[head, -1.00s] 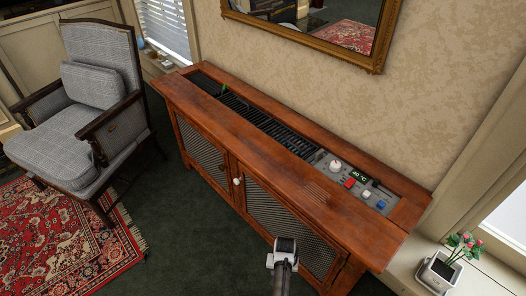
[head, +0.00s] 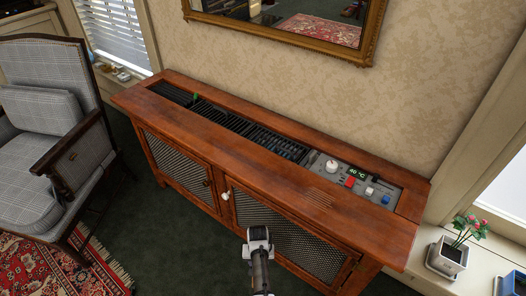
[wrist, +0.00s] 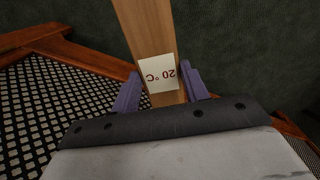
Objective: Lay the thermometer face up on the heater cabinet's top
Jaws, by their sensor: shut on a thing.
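The thermometer is a wooden strip with a white "20 °C" label (wrist: 162,74), which reads upside down in the wrist view. My gripper (wrist: 160,90) is shut on it, with one purple finger against each side. The strip runs off the top edge of the picture. In the head view my gripper (head: 258,236) hangs in front of the heater cabinet, and the thermometer cannot be made out there. The heater cabinet's wooden top (head: 235,155) has a bare front strip. Mesh doors are below it.
A small green thing (head: 195,97) is on the grille. An armchair (head: 45,150) stands left. A flower pot (head: 447,257) is at right.

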